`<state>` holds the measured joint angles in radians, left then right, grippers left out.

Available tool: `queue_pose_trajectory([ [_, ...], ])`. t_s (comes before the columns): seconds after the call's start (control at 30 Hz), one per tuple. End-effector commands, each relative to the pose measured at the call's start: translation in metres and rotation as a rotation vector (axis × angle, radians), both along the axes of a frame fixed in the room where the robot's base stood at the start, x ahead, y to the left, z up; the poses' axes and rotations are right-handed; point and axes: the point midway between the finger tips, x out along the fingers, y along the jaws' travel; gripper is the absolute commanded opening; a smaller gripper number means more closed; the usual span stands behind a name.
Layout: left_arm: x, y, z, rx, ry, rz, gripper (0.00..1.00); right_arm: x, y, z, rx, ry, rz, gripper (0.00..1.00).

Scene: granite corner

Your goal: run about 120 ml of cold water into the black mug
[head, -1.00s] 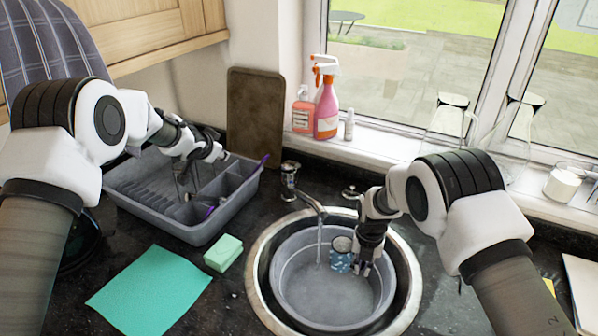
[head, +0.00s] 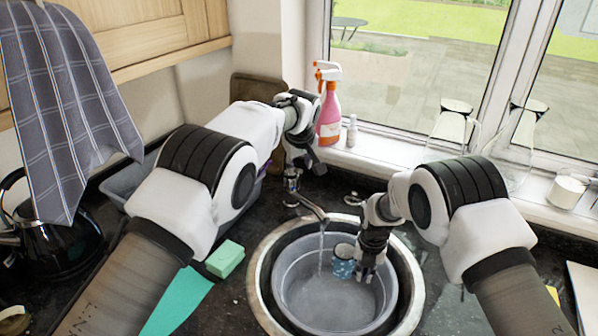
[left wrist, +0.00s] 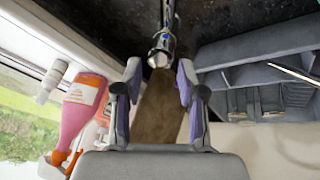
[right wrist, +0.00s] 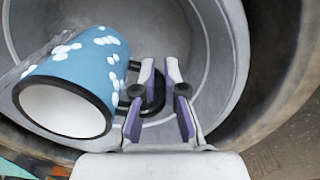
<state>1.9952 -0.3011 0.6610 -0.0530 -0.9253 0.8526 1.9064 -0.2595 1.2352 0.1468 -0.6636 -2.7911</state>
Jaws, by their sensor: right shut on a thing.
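No plain black mug shows. A blue mug with white spots and a dark rim (head: 343,263) is in the grey bowl (head: 388,290) in the sink; it also shows in the right wrist view (right wrist: 85,62). My right gripper (head: 368,270) is shut on its black handle (right wrist: 155,92). The tap (head: 310,204) runs a thin stream of water (head: 321,245), which appears to fall just left of the mug into the bowl. My left gripper (head: 305,165) is open above the tap; in the left wrist view the chrome tap top (left wrist: 160,52) is just ahead of its fingertips.
A grey dish rack (head: 118,185) stands behind my left arm. A green sponge (head: 226,258) and teal cloth (head: 178,303) lie left of the sink. A black kettle (head: 60,245) is far left. A spray bottle (head: 329,110) and glass jugs (head: 448,135) stand on the sill.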

Motion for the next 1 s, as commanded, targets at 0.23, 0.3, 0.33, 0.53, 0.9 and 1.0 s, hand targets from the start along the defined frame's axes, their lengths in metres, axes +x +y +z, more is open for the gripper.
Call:
queue_pose_trajectory([
  [0.23, 0.016, 0.002, -0.034, 0.000, -0.001, 0.000, 0.40, 0.000, 0.000, 0.001, 0.000, -0.001, 0.000, 0.00],
  [0.3, 0.017, 0.003, -0.037, 0.000, -0.001, 0.001, 0.40, 0.000, 0.000, 0.001, 0.000, -0.001, 0.000, 0.00],
  [0.33, 0.017, 0.003, -0.037, 0.000, 0.000, 0.001, 0.40, 0.000, 0.000, 0.001, 0.000, -0.001, 0.000, 0.00],
  [0.53, 0.017, 0.003, -0.037, 0.001, 0.000, 0.001, 0.36, 0.000, 0.000, 0.001, 0.000, -0.001, 0.000, 0.00],
  [0.9, 0.017, 0.002, -0.037, 0.003, -0.005, 0.000, 0.00, 0.000, 0.000, 0.001, 0.000, -0.001, 0.000, 0.00],
  [1.0, 0.016, 0.001, -0.039, 0.016, -0.025, 0.002, 0.00, 0.000, 0.000, 0.001, 0.000, -0.001, 0.000, 0.00],
])
